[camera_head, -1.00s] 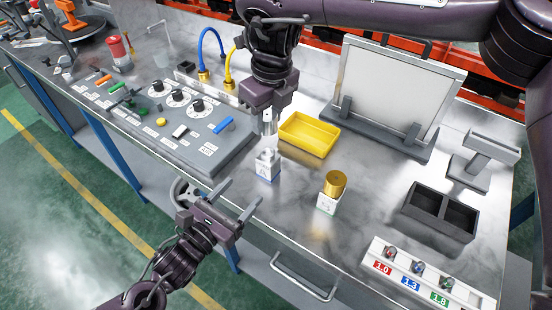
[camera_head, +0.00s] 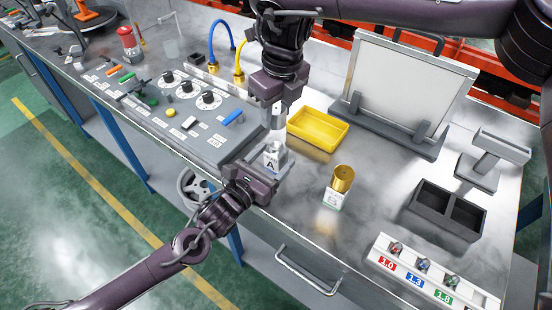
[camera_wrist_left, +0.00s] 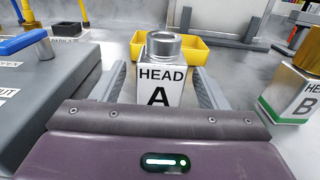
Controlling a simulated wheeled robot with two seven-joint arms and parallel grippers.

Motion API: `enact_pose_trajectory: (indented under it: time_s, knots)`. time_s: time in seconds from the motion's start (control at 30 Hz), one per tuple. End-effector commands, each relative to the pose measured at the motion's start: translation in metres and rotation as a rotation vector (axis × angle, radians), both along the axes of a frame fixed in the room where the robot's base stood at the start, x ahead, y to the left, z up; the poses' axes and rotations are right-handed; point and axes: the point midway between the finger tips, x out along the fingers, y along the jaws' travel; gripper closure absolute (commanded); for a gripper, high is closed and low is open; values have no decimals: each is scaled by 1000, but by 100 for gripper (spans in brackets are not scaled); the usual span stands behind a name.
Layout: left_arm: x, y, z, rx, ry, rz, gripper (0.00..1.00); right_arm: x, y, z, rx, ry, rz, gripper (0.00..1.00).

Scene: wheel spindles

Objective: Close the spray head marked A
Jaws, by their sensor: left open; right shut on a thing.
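The spray head marked A (camera_head: 272,158) is a white block standing upright on the metal bench. In the left wrist view, head A (camera_wrist_left: 160,86) has a round silver collar on top. My left gripper (camera_head: 270,163) is open, with one finger on each side of head A; gaps show between the fingers and the block. My right gripper (camera_head: 276,104) points down above head A. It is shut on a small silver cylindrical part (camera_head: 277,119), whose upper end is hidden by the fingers. Whether this part touches head A's collar is hard to tell.
Head B (camera_head: 335,199), with a gold cap (camera_head: 342,178), stands to the right. A yellow tray (camera_head: 318,142) lies behind. A grey control panel (camera_head: 215,150) is at left. A black two-cell box (camera_head: 447,209) and a labelled rack (camera_head: 430,275) are at right.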

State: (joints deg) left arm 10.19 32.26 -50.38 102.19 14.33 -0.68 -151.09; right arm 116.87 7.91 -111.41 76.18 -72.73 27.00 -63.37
Motion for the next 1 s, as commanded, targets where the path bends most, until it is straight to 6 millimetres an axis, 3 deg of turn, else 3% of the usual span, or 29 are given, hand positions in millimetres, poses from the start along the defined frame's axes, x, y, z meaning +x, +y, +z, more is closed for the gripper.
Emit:
enact_pose_trajectory:
  time_s: [0.2, 0.5, 1.0]
  knots:
    - [13, -10, 0, 0, 0, 0, 33, 0, 0, 0, 0, 0, 0, 84]
    - [14, -10, 0, 1, 1, 0, 33, 0, 0, 0, 0, 0, 0, 84]
    - [14, -10, 0, 0, 0, 0, 97, 0, 0, 0, 0, 0, 0, 84]
